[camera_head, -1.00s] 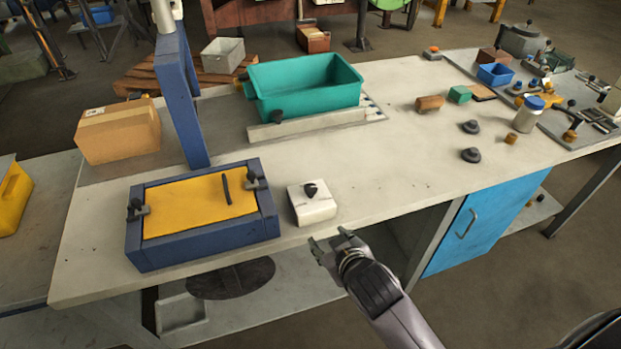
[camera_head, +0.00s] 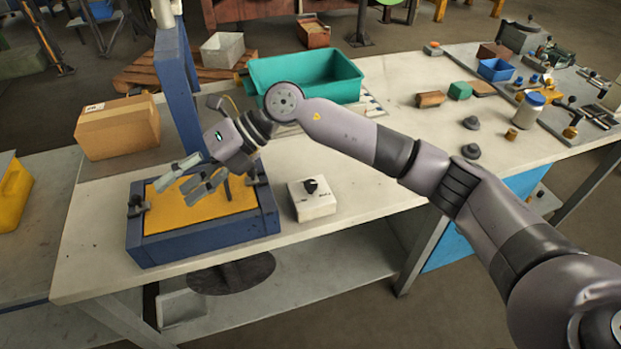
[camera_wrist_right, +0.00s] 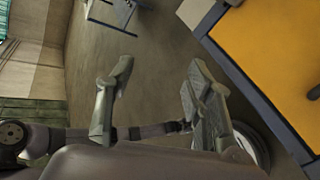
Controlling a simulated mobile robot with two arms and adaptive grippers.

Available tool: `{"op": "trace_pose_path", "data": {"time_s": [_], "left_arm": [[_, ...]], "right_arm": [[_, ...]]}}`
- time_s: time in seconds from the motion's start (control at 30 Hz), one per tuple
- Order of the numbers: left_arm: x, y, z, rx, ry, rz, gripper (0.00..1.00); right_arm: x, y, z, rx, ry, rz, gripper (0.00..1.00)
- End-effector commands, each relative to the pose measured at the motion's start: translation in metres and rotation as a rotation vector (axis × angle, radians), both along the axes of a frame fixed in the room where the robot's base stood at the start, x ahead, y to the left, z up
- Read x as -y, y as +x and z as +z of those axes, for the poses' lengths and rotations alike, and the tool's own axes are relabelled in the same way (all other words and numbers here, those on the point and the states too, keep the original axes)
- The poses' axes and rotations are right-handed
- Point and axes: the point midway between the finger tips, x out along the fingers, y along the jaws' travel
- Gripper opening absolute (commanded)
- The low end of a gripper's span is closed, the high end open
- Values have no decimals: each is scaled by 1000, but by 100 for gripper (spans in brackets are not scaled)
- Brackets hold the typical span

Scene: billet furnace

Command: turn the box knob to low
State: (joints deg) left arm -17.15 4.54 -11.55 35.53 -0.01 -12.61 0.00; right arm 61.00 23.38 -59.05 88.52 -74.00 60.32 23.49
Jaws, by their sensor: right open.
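The white control box (camera_head: 313,202) sits on the bench near its front edge, right of the blue-framed yellow panel. Its black knob (camera_head: 311,186) is on top, with small dark marks around it too small to read. My right gripper (camera_head: 182,180) is open and empty above the yellow panel (camera_head: 213,207), left of the box and apart from it. In the right wrist view its two fingers (camera_wrist_right: 157,85) are spread with nothing between them. The box is not in that view. My left gripper is not in view.
The blue frame (camera_head: 205,242) has clamps at its corners, and a blue post (camera_head: 178,95) stands behind it. A teal bin (camera_head: 335,80) and a cardboard box (camera_head: 118,130) are farther back.

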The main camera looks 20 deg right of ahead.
Motion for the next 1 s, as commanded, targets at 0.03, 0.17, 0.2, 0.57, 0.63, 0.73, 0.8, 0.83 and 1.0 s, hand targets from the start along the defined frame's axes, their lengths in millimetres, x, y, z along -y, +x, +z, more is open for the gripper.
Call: {"op": "trace_pose_path", "data": {"time_s": [0.03,0.17,0.2,0.57,0.63,0.73,0.8,0.83,1.0], "left_arm": [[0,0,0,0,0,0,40],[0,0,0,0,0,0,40],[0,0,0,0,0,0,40],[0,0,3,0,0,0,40],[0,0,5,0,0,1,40],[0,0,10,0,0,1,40],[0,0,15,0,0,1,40],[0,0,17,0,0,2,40],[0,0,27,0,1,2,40]], "right_arm": [[29,18,-9,45,-176,10,48],[117,54,-20,83,-586,-11,48],[143,62,-17,82,-691,-30,48],[254,84,16,35,-1092,-158,48],[254,83,8,32,-1095,-156,48],[254,83,-9,32,-1094,-155,48],[253,83,-23,31,-1092,-153,48],[253,83,-29,32,-1091,-153,48],[253,82,-67,32,-1090,-152,48]]}}
